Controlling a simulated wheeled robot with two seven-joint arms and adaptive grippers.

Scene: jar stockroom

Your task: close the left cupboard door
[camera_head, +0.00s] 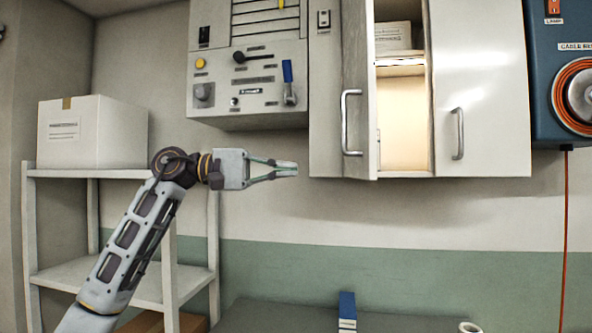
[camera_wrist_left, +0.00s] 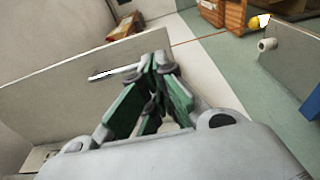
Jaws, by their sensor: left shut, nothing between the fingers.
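The left cupboard door (camera_head: 361,60) stands ajar in the head view, with a vertical bar handle (camera_head: 345,124) on it. The lit inside of the cupboard (camera_head: 403,125) shows to its right. My left gripper (camera_head: 297,169) is shut and empty, pointing right. In the picture it is left of the door's lower part and a little below the handle; no contact shows. In the left wrist view, the shut fingertips (camera_wrist_left: 158,62) are in front of a pale panel (camera_wrist_left: 50,95) with a bar (camera_wrist_left: 115,72), which looks like this door and its handle. My right gripper is out of view.
The right cupboard door (camera_head: 485,75) looks shut. A grey control panel (camera_head: 260,105) with a blue lever hangs left of the cupboard. A white shelf unit (camera_head: 85,173) with a white box (camera_head: 95,130) stands at the left. The wall below the cupboard is clear.

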